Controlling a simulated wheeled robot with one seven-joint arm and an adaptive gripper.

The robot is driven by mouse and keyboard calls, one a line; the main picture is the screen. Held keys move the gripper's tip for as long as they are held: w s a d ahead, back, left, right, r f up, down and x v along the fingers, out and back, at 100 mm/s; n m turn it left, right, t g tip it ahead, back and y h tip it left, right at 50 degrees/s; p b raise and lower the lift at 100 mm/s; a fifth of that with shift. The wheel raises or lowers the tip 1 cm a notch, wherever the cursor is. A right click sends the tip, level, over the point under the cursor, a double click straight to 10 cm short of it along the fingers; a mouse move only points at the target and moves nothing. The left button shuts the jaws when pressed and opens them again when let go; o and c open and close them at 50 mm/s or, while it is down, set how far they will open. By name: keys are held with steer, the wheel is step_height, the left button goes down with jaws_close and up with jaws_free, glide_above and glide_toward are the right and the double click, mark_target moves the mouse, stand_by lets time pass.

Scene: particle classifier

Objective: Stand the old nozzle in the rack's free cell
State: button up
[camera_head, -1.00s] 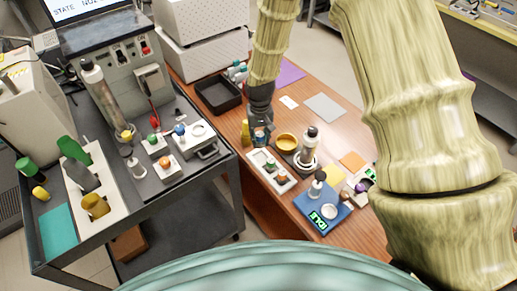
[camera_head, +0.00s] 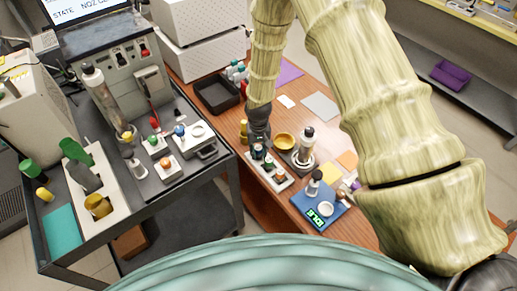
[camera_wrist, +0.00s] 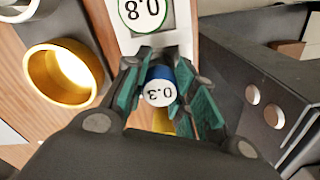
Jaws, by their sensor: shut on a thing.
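My gripper (camera_wrist: 160,88) is shut on a nozzle (camera_wrist: 160,92) with a blue body and a white top marked 0.3. I take this as the old nozzle. In the head view my gripper (camera_head: 258,146) is at the back-left end of the white rack (camera_head: 288,181). The rack (camera_wrist: 192,18) also shows in the wrist view, with a green-edged round piece (camera_wrist: 143,10) marked 0.8 in the neighbouring cell. The cell under the held nozzle is hidden by the nozzle and fingers, so I cannot tell whether it touches.
A gold dish (camera_wrist: 33,82) stands close beside the rack. A yellow piece (camera_head: 243,130) stands behind my gripper. The dark cart (camera_head: 215,165) edges the left.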

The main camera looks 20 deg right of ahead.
mark_target(259, 148)
steer(key=shift+f, duration=0.2)
steer(key=o, duration=1.1)
steer(key=shift+c, duration=0.2)
step_height(259, 148, up, 12)
steer(key=b, duration=0.4)
steer(key=shift+r, duration=0.2)
